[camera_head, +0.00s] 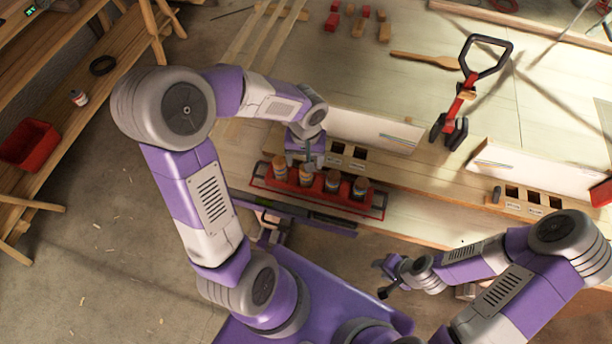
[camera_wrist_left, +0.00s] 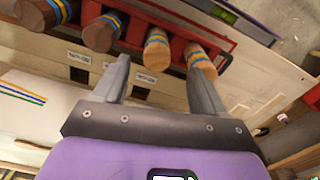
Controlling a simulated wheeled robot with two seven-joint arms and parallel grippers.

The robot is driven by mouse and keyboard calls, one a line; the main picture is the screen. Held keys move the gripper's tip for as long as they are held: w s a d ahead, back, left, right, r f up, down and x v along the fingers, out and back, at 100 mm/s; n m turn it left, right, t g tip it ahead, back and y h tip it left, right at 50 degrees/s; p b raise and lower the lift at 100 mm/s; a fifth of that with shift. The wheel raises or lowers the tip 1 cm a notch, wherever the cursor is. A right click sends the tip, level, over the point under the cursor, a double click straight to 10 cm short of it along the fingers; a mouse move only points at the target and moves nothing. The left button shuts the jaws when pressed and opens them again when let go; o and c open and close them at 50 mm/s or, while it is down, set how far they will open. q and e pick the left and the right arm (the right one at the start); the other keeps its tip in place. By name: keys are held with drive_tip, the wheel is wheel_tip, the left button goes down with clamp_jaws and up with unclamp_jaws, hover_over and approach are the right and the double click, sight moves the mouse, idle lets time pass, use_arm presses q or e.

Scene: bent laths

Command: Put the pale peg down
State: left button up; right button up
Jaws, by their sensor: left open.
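A red rack (camera_head: 258,183) at the bench's front edge holds several upright wooden pegs with blue and yellow bands. In the head view my left gripper (camera_head: 305,160) partly hides the rack. My right gripper (camera_head: 383,277) looks open and empty, off the bench's front edge.
Two wooden blocks with square holes, one behind the rack (camera_head: 357,153) and one at the right (camera_head: 540,194), stand beside white panels (camera_head: 365,131). The bench's middle is mostly clear.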

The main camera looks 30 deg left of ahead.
sight(306, 176)
use_arm(q)
drive_tip(key=shift+s+d+r+b, duration=0.25)
drive_tip(key=shift+s+b, duration=0.15)
drive_tip(key=shift+w+a+f, duration=0.1)
drive_tip(key=shift+w+f, duration=0.1)
drive_tip(key=shift+f, duration=0.95)
drive_tip(key=shift+w+a+f, duration=0.1)
drive_tip(key=shift+w+f, duration=0.15)
drive_tip(key=shift+f, duration=0.9)
drive_tip(key=shift+w+a+f, duration=0.1)
drive_tip(key=shift+w+f, duration=0.1)
drive_tip(key=shift+f, duration=0.95)
